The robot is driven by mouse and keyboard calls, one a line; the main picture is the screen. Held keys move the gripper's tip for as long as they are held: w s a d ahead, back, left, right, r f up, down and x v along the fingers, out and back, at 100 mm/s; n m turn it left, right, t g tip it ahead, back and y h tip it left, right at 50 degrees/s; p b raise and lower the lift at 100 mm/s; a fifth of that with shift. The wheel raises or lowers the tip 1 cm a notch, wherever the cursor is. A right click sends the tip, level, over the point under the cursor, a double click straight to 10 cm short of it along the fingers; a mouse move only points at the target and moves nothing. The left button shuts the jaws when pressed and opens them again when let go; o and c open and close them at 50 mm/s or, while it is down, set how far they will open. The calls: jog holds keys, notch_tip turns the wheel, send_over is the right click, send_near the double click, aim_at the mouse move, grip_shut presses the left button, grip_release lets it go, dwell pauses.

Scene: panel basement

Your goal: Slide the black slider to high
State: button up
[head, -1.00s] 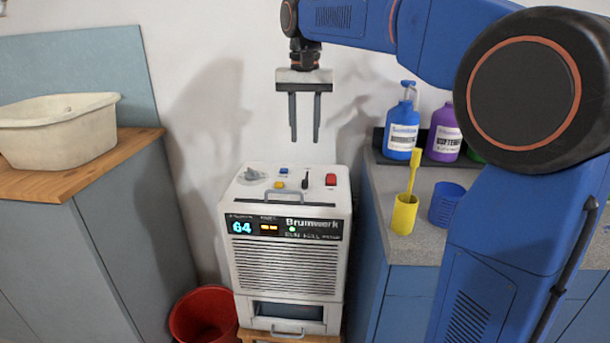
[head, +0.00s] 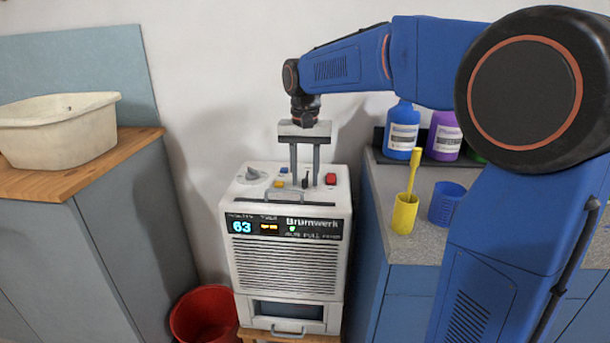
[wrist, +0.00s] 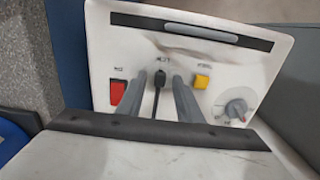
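The black slider (head: 305,181) stands on the top panel of the white Brumwerk machine (head: 285,258), between a yellow button and a red switch. In the wrist view the slider knob (wrist: 160,78) sits at the far end of its dark slot, between the two fingers. My gripper (head: 305,186) points straight down over the panel, with one finger on each side of the slider. The fingers are apart, and the wrist view also shows my gripper (wrist: 160,85) open with a gap around the knob. Whether the fingertips touch the panel cannot be told.
On the panel are a red switch (head: 331,179), a yellow button (head: 280,184), a blue button (head: 284,170), a grey dial (head: 252,174) and a front handle (head: 285,195). A counter with a yellow cup (head: 404,214) and bottles stands right. A red bucket (head: 203,316) is below left.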

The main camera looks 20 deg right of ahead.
grip_shut()
jog(key=w+d, duration=0.1)
jog(key=w, duration=0.1)
jog(key=w+d, duration=0.1)
jog(key=w, duration=0.2)
jog(key=w+d, duration=0.1)
jog(key=w, duration=0.2)
jog(key=shift+w+d, duration=0.1)
jog(key=shift+d, duration=0.1)
jog(key=shift+r, duration=0.1)
grip_release()
notch_tip(320, 180, up, 17)
dwell(0.5)
jog(key=shift+r, duration=0.1)
dwell(0.4)
